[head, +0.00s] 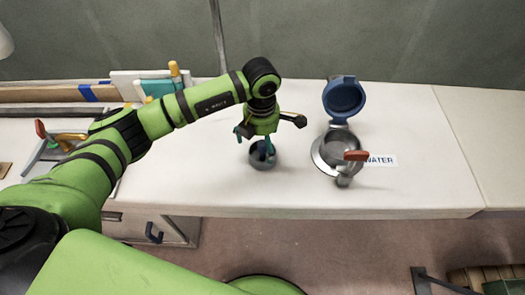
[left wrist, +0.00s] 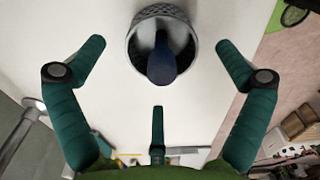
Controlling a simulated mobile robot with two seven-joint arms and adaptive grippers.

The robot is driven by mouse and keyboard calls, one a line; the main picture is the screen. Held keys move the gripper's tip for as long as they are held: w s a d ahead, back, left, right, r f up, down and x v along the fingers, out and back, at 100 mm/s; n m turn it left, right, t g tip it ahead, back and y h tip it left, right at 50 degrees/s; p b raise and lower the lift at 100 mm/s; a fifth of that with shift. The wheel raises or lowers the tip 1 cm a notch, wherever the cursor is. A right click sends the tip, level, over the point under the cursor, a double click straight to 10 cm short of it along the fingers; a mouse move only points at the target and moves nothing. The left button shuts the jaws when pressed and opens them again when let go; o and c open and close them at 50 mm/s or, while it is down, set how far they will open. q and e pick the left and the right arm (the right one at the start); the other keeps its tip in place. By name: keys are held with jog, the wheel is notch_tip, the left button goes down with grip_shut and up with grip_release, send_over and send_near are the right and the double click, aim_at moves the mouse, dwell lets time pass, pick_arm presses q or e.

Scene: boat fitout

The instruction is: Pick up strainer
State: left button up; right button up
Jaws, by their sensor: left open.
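The strainer (head: 260,162) is a small grey round basket on the white counter, left of the water fitting. In the left wrist view, the strainer (left wrist: 141,38) shows mesh walls and a dark blue knob or handle standing up from its middle. My left gripper (head: 268,136) is directly above and around it in the head view, fingers pointing down, partly hiding it. In the left wrist view, the three teal fingers are spread wide and empty, with the strainer towards the top of the picture, beyond the fingertips. No finger visibly touches it. My right gripper is not in view.
A deck fitting (head: 318,153) with an open blue lid (head: 344,97) stands to the right, holding a grey part with a red handle (head: 356,155), beside a WATER label (head: 382,161). Boards and tools lie at left. The counter's right side is clear.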

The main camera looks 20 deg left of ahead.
aim_at(263, 150)
pick_arm(q)
jog(key=shift+s+d+f, duration=0.1)
jog(key=shift+d+f, duration=0.05)
jog(key=shift+f, duration=1.75)
jog(key=c, duration=1.3)
jog(key=shift+o, duration=0.2)
jog(key=shift+r, duration=0.1)
